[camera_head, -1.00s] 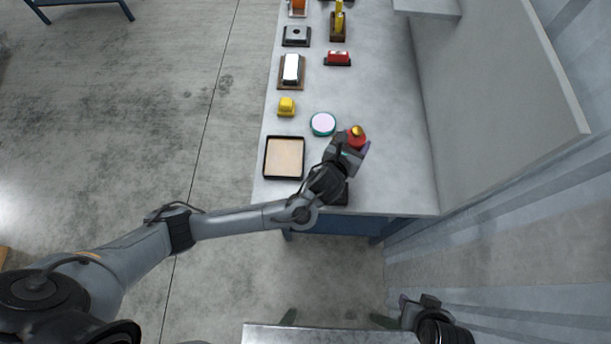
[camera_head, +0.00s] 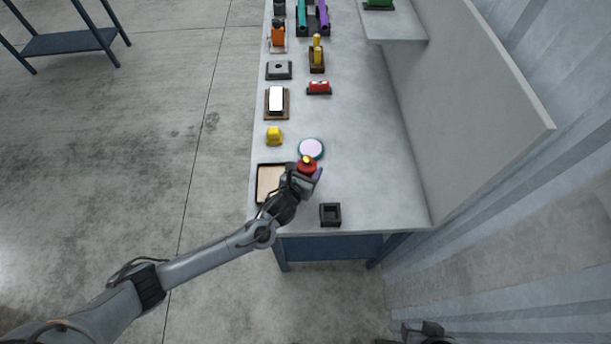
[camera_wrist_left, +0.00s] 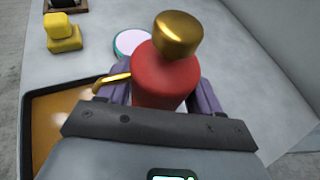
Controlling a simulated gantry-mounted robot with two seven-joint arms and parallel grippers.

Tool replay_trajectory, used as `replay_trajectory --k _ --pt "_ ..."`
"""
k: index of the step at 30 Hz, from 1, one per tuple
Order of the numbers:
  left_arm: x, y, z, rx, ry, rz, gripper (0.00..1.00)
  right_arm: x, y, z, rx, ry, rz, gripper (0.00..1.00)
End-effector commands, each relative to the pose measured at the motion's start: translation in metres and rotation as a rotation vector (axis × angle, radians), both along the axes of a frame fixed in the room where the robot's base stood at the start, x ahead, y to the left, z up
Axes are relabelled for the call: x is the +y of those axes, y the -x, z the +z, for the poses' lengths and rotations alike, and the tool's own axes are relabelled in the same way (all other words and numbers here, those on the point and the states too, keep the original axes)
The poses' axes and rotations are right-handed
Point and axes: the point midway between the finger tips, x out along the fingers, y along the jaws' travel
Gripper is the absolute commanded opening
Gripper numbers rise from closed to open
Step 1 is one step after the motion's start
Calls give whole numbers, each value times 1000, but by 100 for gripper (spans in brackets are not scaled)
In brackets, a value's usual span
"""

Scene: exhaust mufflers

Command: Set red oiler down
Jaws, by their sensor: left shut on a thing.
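The red oiler (camera_head: 307,167) has a red body and a brass-coloured top. It also shows in the left wrist view (camera_wrist_left: 165,75), upright, with a brass spout or handle on its left. My left gripper (camera_head: 305,178) is shut on it; its purple-grey fingers (camera_wrist_left: 203,98) lie on both sides of the body. Whether the oiler touches the table cannot be told. My right gripper (camera_head: 424,330) shows only in part at the bottom edge of the head view; its jaws cannot be made out.
A shallow tray (camera_head: 259,184) lies left of the oiler, partly behind my arm. A round teal-rimmed disc (camera_head: 311,148) lies just beyond. A black square holder (camera_head: 330,214) sits near the front edge. A yellow object (camera_head: 274,136) and several fixtures stand farther back. The table's right side is clear.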

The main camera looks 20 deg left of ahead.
Motion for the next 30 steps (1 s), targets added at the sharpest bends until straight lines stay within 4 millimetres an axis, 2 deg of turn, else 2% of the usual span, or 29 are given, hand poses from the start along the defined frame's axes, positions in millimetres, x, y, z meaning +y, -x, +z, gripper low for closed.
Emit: replay_trajectory --k 5,15,29,30 --pt "5 -1 -6 0 0 -1 30 0 1 -1 2 0 0 43" --pt "5 -1 -41 0 0 0 30 -1 2 -5 5 4 2 43" --pt "5 -1 -47 -1 0 0 30 -2 2 -7 4 9 6 43" --pt "5 -1 -46 0 0 0 71 -2 2 -6 4 9 5 43"
